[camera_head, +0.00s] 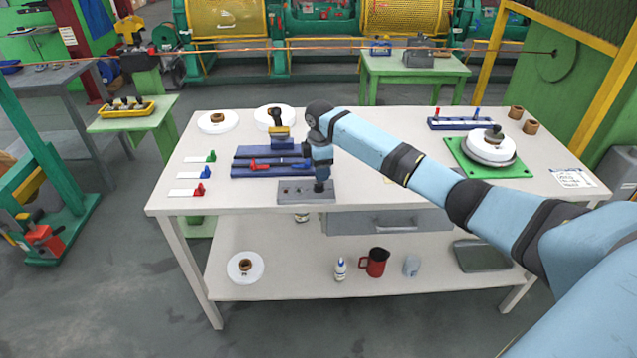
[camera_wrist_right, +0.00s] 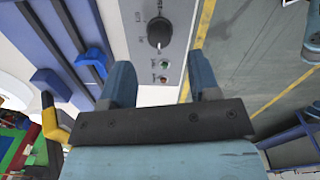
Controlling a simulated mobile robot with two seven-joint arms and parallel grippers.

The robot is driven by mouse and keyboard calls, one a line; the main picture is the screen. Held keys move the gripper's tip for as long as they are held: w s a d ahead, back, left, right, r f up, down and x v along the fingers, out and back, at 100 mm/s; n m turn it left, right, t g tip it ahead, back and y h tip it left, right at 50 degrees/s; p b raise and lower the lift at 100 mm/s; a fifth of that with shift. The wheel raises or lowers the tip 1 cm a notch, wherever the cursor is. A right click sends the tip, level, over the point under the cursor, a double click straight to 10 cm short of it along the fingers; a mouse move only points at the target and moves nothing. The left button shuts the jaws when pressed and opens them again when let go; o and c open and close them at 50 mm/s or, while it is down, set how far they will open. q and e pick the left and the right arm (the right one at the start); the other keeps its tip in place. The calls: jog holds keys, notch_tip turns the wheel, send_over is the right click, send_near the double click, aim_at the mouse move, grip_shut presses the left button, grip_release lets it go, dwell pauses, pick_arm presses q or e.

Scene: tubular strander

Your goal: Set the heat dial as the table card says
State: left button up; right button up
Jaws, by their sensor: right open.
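A grey control box (camera_head: 297,193) sits at the front edge of the white table. The wrist view shows its panel with a black heat dial (camera_wrist_right: 159,33), marks around the dial and small green and red parts below it. My right gripper (camera_head: 319,182) hangs over the box, fingers down. In the wrist view the right gripper (camera_wrist_right: 163,82) is open and empty, and the dial lies beyond its fingertips. A white card (camera_head: 573,178) lies at the table's right end; its writing is too small to read. My left gripper is not in view.
A blue fixture (camera_head: 250,168) with a red lever stands left and behind the box. Small tags with green, blue and red clips lie farther left. A green plate (camera_head: 470,168) carries a white spool at the right. The table's front edge is close to the box.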

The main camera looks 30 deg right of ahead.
aim_at(319, 184)
notch_tip(319, 184, down, 6)
jog(key=shift+w+f, duration=0.1)
jog(key=shift+c, duration=0.4)
jog(key=c, duration=0.8)
